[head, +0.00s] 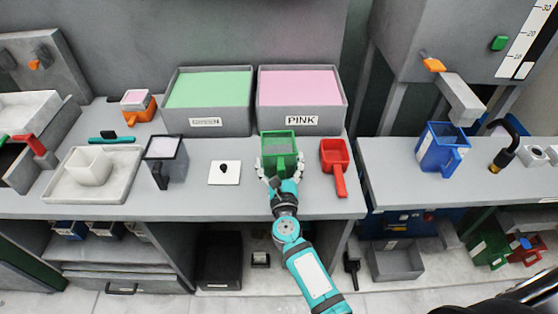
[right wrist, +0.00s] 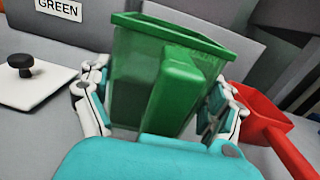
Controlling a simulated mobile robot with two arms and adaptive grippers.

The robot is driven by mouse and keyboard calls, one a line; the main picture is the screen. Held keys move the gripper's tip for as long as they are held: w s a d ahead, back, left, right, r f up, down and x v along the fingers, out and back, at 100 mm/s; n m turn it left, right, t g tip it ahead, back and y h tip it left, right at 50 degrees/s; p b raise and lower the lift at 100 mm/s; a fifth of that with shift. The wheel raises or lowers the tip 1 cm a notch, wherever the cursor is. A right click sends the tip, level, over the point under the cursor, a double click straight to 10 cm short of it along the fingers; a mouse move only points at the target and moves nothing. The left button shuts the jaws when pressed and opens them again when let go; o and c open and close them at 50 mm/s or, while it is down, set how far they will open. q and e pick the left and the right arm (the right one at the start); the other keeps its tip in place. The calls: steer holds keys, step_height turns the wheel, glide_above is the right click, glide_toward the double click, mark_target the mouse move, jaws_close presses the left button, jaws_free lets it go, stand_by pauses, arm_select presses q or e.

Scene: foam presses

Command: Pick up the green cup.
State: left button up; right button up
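The green cup (head: 279,153) stands on the grey counter in front of the bins, with its handle toward me. It fills the middle of the right wrist view (right wrist: 150,85). My right gripper (head: 280,168) has one finger on each side of the cup. In the right wrist view my right gripper (right wrist: 160,105) is spread wide around the cup, with the left finger very near its wall and a narrow gap at the right. I see no firm grip on it. My left gripper is not in view.
A red scoop-like cup (head: 335,156) stands close to the right. A white lid with a black knob (head: 224,172) lies to the left. A green-filled bin (head: 205,122) and a pink-filled bin (head: 301,120) stand behind. A blue cup (head: 440,150) is on the right counter.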

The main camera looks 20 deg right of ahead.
mark_target(280, 156)
steer(key=shift+c, duration=1)
steer(key=shift+r+p, duration=0.55)
steer(key=shift+r, duration=0.05)
step_height(280, 156, up, 3)
steer(key=p, duration=0.2)
steer(key=shift+r+p, duration=0.1)
steer(key=shift+p, duration=0.25)
steer(key=s+d+b, duration=0.1)
steer(key=s+d, duration=0.2)
steer(key=s, duration=1.2)
steer(key=shift+s+d+r, duration=0.3)
steer(key=shift+d, duration=0.1)
